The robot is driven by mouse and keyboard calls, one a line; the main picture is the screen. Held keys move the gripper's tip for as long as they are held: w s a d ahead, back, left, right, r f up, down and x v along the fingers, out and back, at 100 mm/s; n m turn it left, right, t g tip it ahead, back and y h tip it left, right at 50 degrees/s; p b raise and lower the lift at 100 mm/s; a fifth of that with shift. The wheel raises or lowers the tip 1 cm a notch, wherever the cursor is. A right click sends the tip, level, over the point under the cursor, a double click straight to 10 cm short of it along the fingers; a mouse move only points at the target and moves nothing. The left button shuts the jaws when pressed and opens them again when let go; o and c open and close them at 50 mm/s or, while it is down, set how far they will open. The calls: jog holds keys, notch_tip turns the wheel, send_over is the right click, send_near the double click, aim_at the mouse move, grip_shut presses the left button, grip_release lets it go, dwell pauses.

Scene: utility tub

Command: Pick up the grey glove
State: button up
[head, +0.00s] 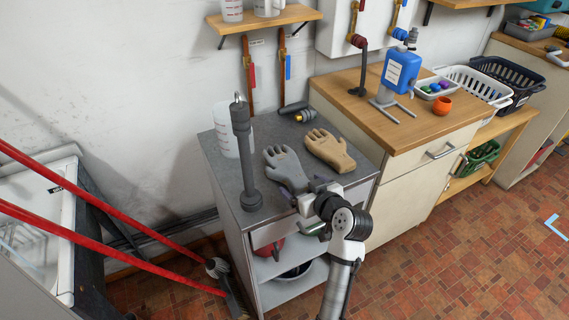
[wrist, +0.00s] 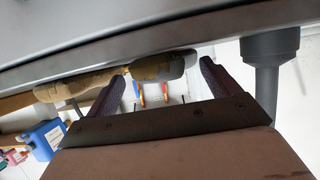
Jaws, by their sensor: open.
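The grey glove (head: 286,167) lies on the grey cabinet top in the head view, fingers pointing away from me and cuff towards the front edge. A tan glove (head: 329,150) lies just right of it. My gripper (head: 308,190) is open and empty at the cabinet's front edge, by the grey glove's cuff. The wrist view is upside down. There the grey glove (wrist: 158,68) shows beyond and between my open fingers (wrist: 163,74), with the tan glove (wrist: 62,90) to the left. My wrist partly hides the cabinet front in the head view.
A dark grey post (head: 243,155) stands left of the grey glove, with a white measuring jug (head: 226,130) behind it. A black-and-yellow torch-like item (head: 303,115) lies at the back. A wooden counter with a blue container (head: 399,72) adjoins on the right. Red poles (head: 110,205) cross the left side.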

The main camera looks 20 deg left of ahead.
aim_at(284, 168)
jog(key=shift+x, duration=1.15)
jog(key=c, duration=1.1)
jog(key=shift+r, duration=0.15)
